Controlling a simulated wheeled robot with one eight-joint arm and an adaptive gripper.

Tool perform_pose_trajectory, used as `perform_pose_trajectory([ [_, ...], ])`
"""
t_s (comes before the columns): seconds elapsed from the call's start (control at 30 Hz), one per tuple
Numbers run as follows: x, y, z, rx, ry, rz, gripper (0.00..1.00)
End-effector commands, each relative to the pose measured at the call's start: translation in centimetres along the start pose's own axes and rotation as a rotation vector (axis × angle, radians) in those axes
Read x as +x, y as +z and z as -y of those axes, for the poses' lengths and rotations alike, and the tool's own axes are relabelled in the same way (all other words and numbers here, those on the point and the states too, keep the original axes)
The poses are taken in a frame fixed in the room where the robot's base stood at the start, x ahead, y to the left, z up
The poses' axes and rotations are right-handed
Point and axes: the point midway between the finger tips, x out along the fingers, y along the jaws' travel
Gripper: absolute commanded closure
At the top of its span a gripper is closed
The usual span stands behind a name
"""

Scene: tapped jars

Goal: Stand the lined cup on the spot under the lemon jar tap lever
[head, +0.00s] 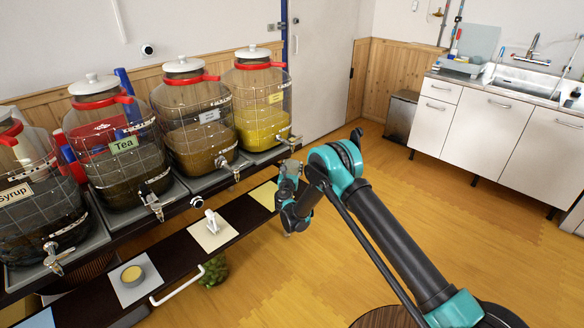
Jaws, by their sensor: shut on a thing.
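The lemon jar (262,110) is the far-right jar, with yellow liquid and a yellow label too small to read. Its tap (291,141) points out over the front edge. A yellow square spot (265,195) lies on the dark lower shelf below it. My gripper (290,186) is just right of this spot, beyond the shelf edge in the picture. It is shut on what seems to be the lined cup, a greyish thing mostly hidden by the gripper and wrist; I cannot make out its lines.
Syrup (38,195), tea (112,145) and a third jar (195,115) stand to the left. A short round cup (133,276) sits on the tea jar's square. A white object (211,220) stands on the cream square. A white rail (178,287) fronts the shelf. The floor at right is open.

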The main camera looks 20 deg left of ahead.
Motion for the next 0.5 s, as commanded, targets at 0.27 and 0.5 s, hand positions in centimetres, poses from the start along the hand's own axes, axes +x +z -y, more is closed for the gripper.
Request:
perform_pose_trajectory([
  [0.27, 0.00, -0.25, 0.00, 0.000, 0.000, 0.000, 0.65],
  [0.5, 0.00, -0.52, 0.00, 0.000, 0.000, 0.000, 0.65],
])
